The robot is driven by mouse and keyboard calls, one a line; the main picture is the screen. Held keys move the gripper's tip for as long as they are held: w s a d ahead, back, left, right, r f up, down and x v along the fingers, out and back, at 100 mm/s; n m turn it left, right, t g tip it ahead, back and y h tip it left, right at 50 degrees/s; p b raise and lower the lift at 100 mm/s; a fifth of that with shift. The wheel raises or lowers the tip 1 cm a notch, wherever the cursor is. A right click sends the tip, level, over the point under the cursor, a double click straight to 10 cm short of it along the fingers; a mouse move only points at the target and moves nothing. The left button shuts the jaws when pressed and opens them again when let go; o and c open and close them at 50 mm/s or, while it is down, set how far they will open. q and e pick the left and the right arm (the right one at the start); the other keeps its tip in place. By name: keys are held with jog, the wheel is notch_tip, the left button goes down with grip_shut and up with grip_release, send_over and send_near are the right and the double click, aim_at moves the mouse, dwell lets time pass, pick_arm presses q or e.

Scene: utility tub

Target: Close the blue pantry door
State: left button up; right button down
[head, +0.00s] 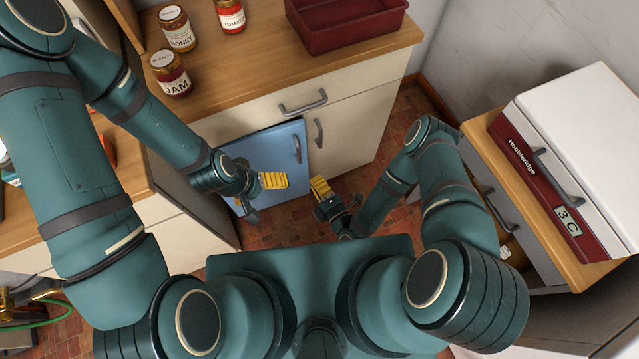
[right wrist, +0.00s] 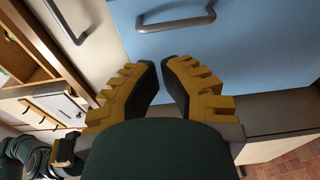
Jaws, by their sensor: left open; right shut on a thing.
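The blue pantry door (head: 265,150) is low on the cream cabinet's front. It looks close to the front, but I cannot tell whether it is flush. Its grey handle (head: 297,148) is near its right edge. The door (right wrist: 245,45) and its handle (right wrist: 176,22) also fill the upper right wrist view. My left gripper (head: 274,180) is open before the door's lower part. My right gripper (head: 319,187) is right of the door; its fingertips (right wrist: 163,70) are drawn close together, the handle just beyond them. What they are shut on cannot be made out.
The cream cabinet door (head: 345,125) is right of the blue one, with a drawer handle (head: 303,103) above. Jars (head: 177,28) and a dark red tray (head: 345,22) stand on the counter. A white-topped appliance (head: 585,130) stands right. Tiled floor (head: 295,222) is open below.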

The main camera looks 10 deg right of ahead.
pick_arm(q)
jog(key=f+b, duration=0.2)
jog(key=shift+w+f, duration=0.3)
pick_arm(e)
jog(key=x, duration=1)
jog(key=shift+w, duration=0.15)
